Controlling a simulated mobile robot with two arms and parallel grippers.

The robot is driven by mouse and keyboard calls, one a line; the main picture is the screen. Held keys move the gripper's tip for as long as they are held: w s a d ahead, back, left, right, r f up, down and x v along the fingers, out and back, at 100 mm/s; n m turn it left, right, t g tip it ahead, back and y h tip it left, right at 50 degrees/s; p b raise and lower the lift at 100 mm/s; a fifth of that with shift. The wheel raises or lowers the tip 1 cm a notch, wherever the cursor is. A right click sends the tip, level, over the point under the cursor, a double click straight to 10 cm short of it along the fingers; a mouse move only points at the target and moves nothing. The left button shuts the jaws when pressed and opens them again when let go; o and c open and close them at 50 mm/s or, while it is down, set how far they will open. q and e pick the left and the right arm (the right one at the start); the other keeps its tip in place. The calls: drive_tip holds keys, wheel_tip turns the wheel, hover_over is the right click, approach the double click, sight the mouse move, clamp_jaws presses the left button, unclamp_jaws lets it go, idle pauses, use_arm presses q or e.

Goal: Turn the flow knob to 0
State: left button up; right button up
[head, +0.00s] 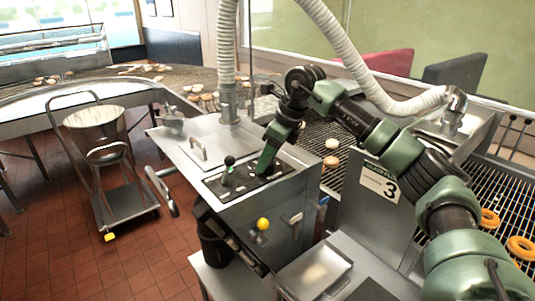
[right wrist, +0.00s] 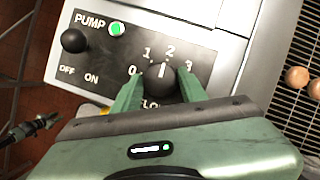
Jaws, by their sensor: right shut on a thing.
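The flow knob (right wrist: 160,78) is a round black knob with a white pointer mark, on a black panel (right wrist: 215,40) with the numbers 0 to 3 around it. The pointer aims up, between 1 and 2 and closer to 2. My right gripper (right wrist: 161,84) is shut on the knob, one green finger on each side. In the head view my right gripper (head: 268,160) reaches down to the panel on top of the steel machine (head: 200,150) and hides the knob.
Beside the knob is a black pump lever (right wrist: 75,40) with a lit green lamp (right wrist: 117,29); the lever also shows in the head view (head: 229,160). A yellow ball knob (head: 263,224) is on the machine's front. A cart with a bucket (head: 95,130) stands left.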

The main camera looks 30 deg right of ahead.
drive_tip(key=n+g+p, duration=0.1)
drive_tip(key=n, duration=0.1)
drive_tip(key=n+y+p, duration=0.1)
drive_tip(key=n+p, duration=0.1)
drive_tip(key=n, duration=0.1)
drive_tip(key=shift+w+d+r+n+g+y+p, duration=0.1)
drive_tip(key=shift+w+r+n+g+y+p, duration=0.05)
drive_tip(key=shift+n+g+y+p, duration=0.2)
drive_tip(key=n+p, duration=0.1)
drive_tip(key=n+g+p, duration=0.1)
drive_tip(key=n, duration=0.1)
drive_tip(key=shift+w+n+g+y, duration=0.1)
drive_tip(key=shift+n+g+y, duration=0.15)
drive_tip(key=n+g+p, duration=0.1)
drive_tip(key=n, duration=0.2)
drive_tip(key=shift+n, duration=0.3)
drive_tip(key=n, duration=0.1)
drive_tip(key=n+g, duration=0.1)
drive_tip(key=n+p, duration=0.1)
drive_tip(key=n, duration=0.1)
drive_tip(key=shift+w+f+g, duration=0.15)
drive_tip(key=shift+f+g, duration=0.1)
drive_tip(key=shift+g, duration=0.15)
drive_tip(key=shift+f, duration=0.1)
drive_tip(key=o, duration=1.4)
drive_tip(key=shift+c, duration=0.2)
drive_tip(key=shift+r+h, duration=0.2)
drive_tip(key=shift+h, duration=0.2)
